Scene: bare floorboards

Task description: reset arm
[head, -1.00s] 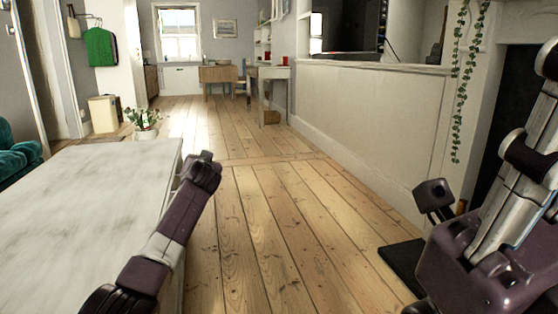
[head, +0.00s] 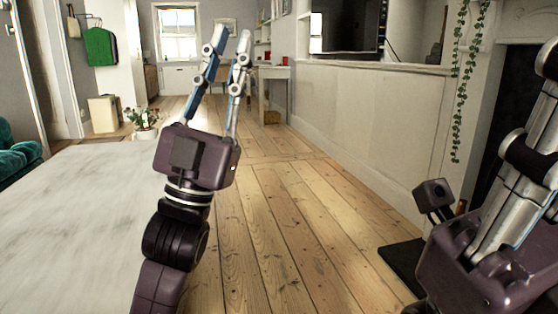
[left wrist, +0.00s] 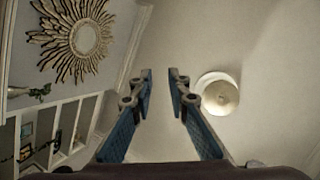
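My left gripper (head: 231,40) stands upright in the middle of the head view, fingers pointing up and its purple palm beside the pale table. Its two fingers are apart with nothing between them. In the left wrist view the fingers (left wrist: 160,80) with blue pads also show a clear gap against the ceiling. My right arm, with a purple body and silver links (head: 470,265), fills the lower right of the head view. It is cut off by the picture's edge, and its fingertips cannot be made out.
A pale table (head: 75,220) lies at the left, close to my left arm. A potted plant (head: 145,120) stands beyond it. Bare floorboards (head: 275,215) run clear ahead, with a low white wall (head: 370,120) at the right. The wrist view shows a ceiling lamp (left wrist: 219,94) and sunburst mirror (left wrist: 82,38).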

